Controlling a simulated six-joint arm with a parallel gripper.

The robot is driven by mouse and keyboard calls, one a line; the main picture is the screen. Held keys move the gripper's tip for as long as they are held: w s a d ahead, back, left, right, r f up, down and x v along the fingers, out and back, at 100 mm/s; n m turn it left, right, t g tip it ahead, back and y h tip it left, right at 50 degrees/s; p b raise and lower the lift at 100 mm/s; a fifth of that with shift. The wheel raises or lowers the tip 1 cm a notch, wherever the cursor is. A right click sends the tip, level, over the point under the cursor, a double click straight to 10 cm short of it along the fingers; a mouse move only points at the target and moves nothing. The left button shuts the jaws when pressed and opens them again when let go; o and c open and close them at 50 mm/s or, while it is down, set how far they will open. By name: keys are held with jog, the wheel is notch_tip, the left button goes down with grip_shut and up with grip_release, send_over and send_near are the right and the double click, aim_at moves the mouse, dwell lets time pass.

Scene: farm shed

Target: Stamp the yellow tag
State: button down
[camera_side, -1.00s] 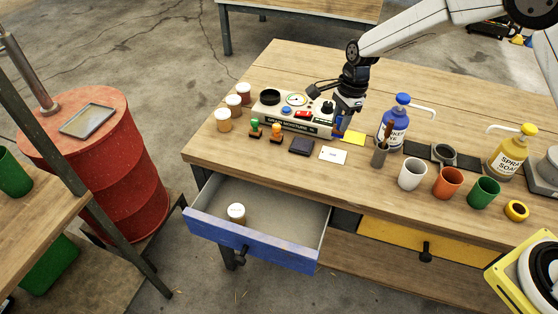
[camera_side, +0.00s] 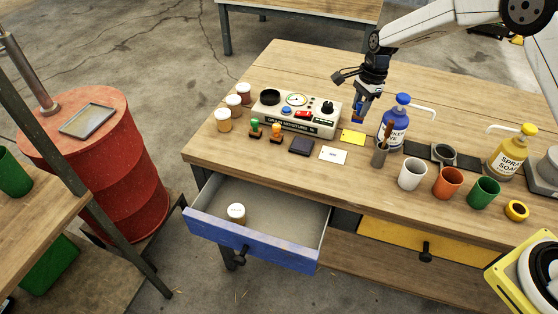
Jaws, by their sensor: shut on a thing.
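The yellow tag (camera_side: 352,137) lies flat on the workbench, right of the grain moisture meter (camera_side: 296,113); I cannot make out whether it bears a mark. My gripper (camera_side: 358,111) is shut on a small stamp (camera_side: 357,118) that looks blue with a brownish base, held just above and behind the tag, apart from it. The fingers partly hide the stamp. A green-topped stamp (camera_side: 254,129) and an orange-topped stamp (camera_side: 276,132) stand in front of the meter. A dark ink pad (camera_side: 301,146) lies left of a white tag (camera_side: 332,154).
White (camera_side: 411,174), orange (camera_side: 447,182) and green (camera_side: 484,192) cups stand farther right.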

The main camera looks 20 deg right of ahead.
aim_at(357, 121)
jog(key=shift+f, duration=2.65)
jog(key=shift+f, duration=0.6)
jog(key=shift+r, duration=0.1)
jog(key=shift+r, duration=3.45)
